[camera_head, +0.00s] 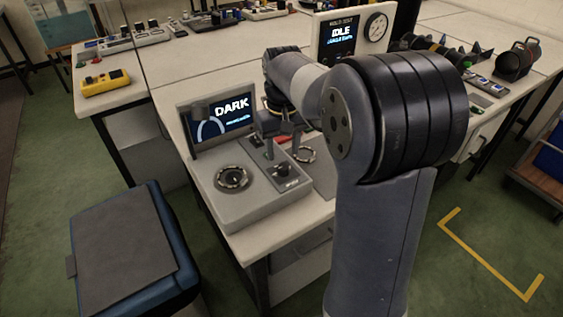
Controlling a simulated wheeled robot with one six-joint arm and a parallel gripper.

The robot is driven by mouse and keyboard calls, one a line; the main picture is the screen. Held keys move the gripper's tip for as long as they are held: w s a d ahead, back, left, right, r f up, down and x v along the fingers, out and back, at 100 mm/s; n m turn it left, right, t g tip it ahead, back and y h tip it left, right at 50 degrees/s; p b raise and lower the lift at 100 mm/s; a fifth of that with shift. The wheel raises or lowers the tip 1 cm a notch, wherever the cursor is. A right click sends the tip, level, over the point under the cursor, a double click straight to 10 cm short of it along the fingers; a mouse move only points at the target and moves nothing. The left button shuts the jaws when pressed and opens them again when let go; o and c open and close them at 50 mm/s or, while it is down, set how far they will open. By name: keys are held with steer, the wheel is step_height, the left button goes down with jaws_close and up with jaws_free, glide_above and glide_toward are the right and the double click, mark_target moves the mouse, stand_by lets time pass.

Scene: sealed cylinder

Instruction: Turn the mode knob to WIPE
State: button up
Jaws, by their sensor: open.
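A grey console (222,211) stands at the near end of the workbench. It has a large ringed dial (233,178) at its left and a small black knob (282,171) at its right, with a label too small to read. I cannot tell for sure which is the mode knob. The console's screen (222,117) reads DARK. My gripper (282,132) is open, behind and above the small knob and apart from it. My own arm hides part of the gripper and the bench to the right.
A second screen (340,36) reading IDLE stands further back beside a round gauge (376,27). A yellow device (105,82) lies on the left bench. A blue-sided box (120,245) with a grey top stands at front left. The bench behind the console is largely clear.

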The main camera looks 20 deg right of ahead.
mark_target(283, 166)
step_height(283, 166, down, 5)
steer(key=shift+f, duration=0.15)
steer(key=shift+c, duration=0.6)
steer(key=c, duration=0.9)
